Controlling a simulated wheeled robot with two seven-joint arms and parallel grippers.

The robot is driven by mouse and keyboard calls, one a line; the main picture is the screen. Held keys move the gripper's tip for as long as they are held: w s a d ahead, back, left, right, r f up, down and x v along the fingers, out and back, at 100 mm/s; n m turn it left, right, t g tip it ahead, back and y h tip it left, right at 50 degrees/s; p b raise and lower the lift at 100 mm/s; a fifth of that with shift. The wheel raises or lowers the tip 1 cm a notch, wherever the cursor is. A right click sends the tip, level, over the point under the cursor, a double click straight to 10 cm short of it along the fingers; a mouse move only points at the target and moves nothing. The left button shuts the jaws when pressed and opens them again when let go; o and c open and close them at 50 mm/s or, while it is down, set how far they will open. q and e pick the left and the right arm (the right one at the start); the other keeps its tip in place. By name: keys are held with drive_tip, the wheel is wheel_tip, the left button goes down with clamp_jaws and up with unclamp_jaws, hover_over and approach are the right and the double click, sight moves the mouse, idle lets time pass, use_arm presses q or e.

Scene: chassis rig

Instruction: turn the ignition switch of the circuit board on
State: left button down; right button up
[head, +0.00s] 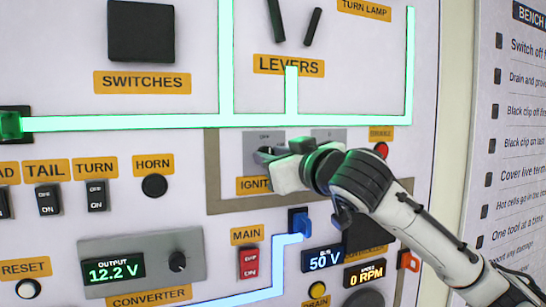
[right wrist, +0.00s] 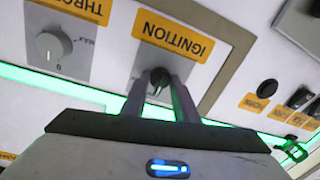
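The ignition switch is a dark knob (right wrist: 158,79) on a light grey plate in the right wrist view, beside the orange IGNITION label (right wrist: 173,36). In the head view its grey plate (head: 262,136) shows an OFF mark, and my gripper covers most of the knob. My right gripper (right wrist: 158,82) points at the panel with its two fingers on either side of the knob. The fingers look spread, with a thin gap beside the knob; firm contact does not show. In the head view the right gripper (head: 268,156) is at the plate. My left gripper is not in view.
A throttle knob (right wrist: 50,46) is beside the ignition plate. A red button (head: 381,150) is right of my gripper. Glowing green channels (head: 160,123) run above, and a blue plug (head: 299,223) is below. A raised brown frame (head: 212,170) surrounds the ignition area.

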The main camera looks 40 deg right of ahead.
drive_tip(key=shift+f, duration=0.1)
drive_tip(key=shift+c, duration=0.5)
drive_tip(key=shift+a+f+m+t+h+b, duration=0.15)
drive_tip(key=shift+m+b, duration=0.5)
drive_tip(key=shift+m, duration=2.35)
drive_tip(key=shift+d+r+m+t+h+b, duration=0.2)
drive_tip(key=shift+m+b, duration=0.45)
drive_tip(key=shift+m, duration=2.65)
drive_tip(key=o, duration=1.1)
drive_tip(key=shift+c, duration=0.2)
drive_tip(key=shift+s, duration=0.1)
